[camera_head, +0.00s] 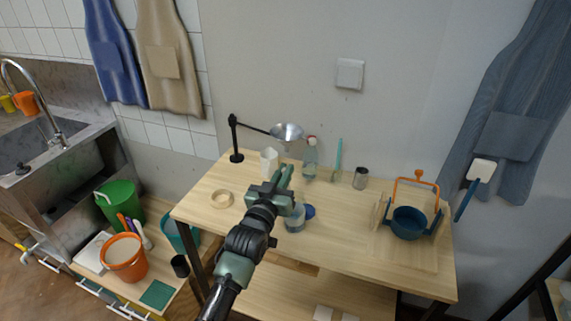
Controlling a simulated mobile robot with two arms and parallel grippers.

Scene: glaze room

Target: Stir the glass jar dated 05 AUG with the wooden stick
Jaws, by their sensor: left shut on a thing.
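My left gripper (284,177) is above the middle of the wooden table, its arm coming up from the bottom of the view. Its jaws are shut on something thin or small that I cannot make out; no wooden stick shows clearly. A glass jar with bluish contents (295,224) stands just below and right of the gripper, partly covered by it. A dark blue round lid or disc (309,211) is beside that jar. No date label is readable, so I cannot tell which jar is dated 05 AUG. My right gripper is not in view.
A lamp (287,131) overhangs the back.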

